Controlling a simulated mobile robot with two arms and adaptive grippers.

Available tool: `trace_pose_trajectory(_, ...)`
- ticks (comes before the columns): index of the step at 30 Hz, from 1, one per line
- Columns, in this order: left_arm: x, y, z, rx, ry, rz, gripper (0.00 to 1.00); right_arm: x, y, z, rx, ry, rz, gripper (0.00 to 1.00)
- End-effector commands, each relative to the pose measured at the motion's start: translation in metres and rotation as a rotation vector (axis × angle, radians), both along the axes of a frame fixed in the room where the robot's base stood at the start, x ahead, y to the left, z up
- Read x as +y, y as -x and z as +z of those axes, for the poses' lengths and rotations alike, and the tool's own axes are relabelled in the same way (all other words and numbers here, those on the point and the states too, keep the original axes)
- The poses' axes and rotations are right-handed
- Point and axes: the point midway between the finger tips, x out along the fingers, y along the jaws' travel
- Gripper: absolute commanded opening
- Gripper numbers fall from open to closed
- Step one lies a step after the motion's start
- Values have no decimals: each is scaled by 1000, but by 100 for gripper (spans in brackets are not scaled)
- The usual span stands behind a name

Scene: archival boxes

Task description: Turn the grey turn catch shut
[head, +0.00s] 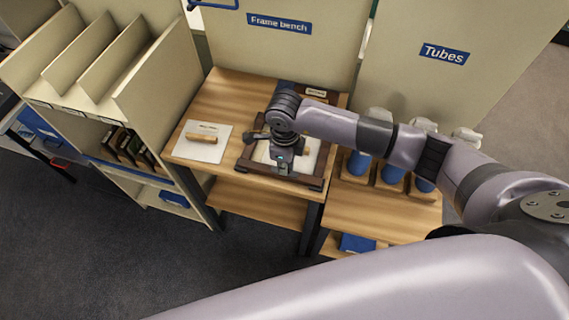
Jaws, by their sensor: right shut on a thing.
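A dark wooden frame (256,178) lies on the wooden bench (216,98) under the "Frame bench" sign, with a pale panel inside it. My right gripper (284,168) points down over the middle of this frame. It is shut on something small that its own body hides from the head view. The grey turn catch is not clearly visible; I cannot tell its position. My left gripper is not in view.
A white sheet (190,148) with a small wooden block (201,137) lies left of the frame. A cream divider shelf (178,75) stands farther left. Blue tubes (359,165) stand in a rack on the right. Bare bench lies between sheet and frame.

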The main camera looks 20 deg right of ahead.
Motion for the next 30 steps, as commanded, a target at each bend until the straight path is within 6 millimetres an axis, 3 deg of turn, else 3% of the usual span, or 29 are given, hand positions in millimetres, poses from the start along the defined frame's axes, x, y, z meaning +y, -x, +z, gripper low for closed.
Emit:
trace_pose_trajectory(14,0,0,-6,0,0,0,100,0,0,-1,0,0,-112,0)
trace_pose_trajectory(30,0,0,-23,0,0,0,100,-1,0,-1,0,2,-593,0)
